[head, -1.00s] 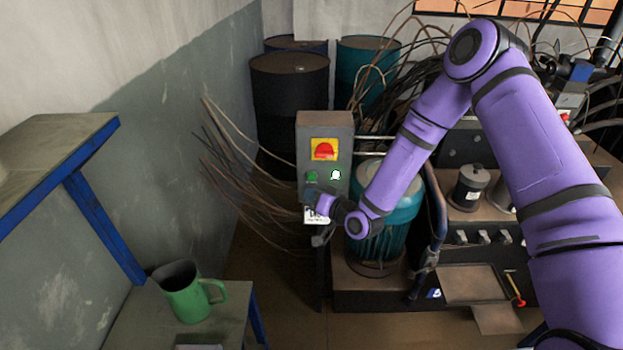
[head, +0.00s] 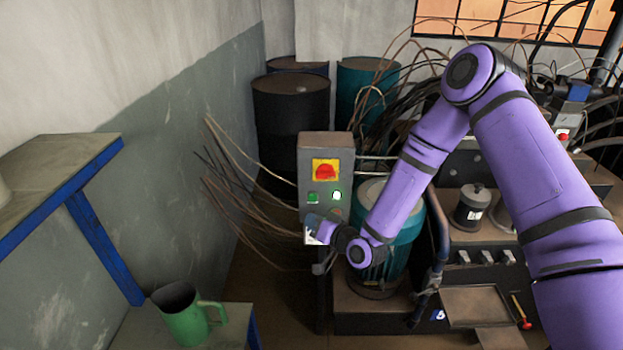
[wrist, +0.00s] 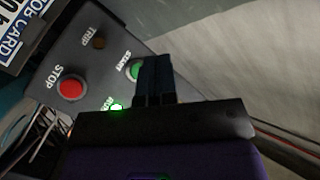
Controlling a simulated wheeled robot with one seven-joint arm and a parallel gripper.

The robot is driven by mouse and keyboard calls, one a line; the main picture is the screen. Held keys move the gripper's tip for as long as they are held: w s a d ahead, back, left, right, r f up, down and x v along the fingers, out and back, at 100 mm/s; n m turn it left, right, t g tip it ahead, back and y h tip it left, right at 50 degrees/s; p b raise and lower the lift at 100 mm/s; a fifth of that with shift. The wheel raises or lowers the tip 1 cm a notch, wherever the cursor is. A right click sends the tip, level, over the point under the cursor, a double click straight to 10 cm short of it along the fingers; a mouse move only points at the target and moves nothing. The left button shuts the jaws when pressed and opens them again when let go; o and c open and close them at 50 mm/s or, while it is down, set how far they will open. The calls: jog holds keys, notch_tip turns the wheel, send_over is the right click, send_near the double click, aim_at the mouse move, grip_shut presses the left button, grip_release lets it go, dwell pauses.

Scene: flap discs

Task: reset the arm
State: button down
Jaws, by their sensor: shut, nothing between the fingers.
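The grey control box (head: 326,150) stands upright, with a red switch on a yellow plate (head: 326,171), a green button (head: 313,197) and a lit green lamp (head: 336,195). My gripper (head: 312,222) is just below the green button in the head view. In the wrist view, my gripper's dark fingers (wrist: 154,58) are together and empty. They partly cover the green START button (wrist: 136,71); I cannot tell whether they touch it. The red STOP button (wrist: 72,88) and lit lamp (wrist: 117,107) are to their left.
Loose cables (head: 235,190) spread left of the box. A teal motor (head: 405,240) sits behind my forearm. Dark drums (head: 290,115) stand behind. A green jug (head: 185,318) is on a low stand at front left. A blue-edged shelf (head: 60,165) juts out at left.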

jog(key=shift+r, duration=0.1)
jog(key=s+d+r+n+g+h, duration=0.15)
jog(key=d+r+h, duration=0.25)
jog(key=d+r, duration=0.7)
jog(key=s+d+r+n+g+h, duration=0.15)
jog(key=d+r+h, duration=0.45)
jog(key=r, duration=0.8)
jog(key=s+d+r+m+g, duration=0.1)
jog(key=s+d+r, duration=0.3)
jog(key=s, duration=0.5)
jog(key=s+d+r+m+g, duration=0.1)
jog(key=s+d+r, duration=0.3)
jog(key=s, duration=0.6)
jog(key=s+d+r+m+g+h, duration=0.1)
jog(key=s+r, duration=0.4)
jog(key=s, duration=0.5)
jog(key=d+m, duration=0.1)
jog(key=d, duration=0.1)
jog(key=shift+s+d+r+g, duration=0.15)
jog(key=shift+d+r+g, duration=0.05)
jog(key=shift+d+g, duration=0.2)
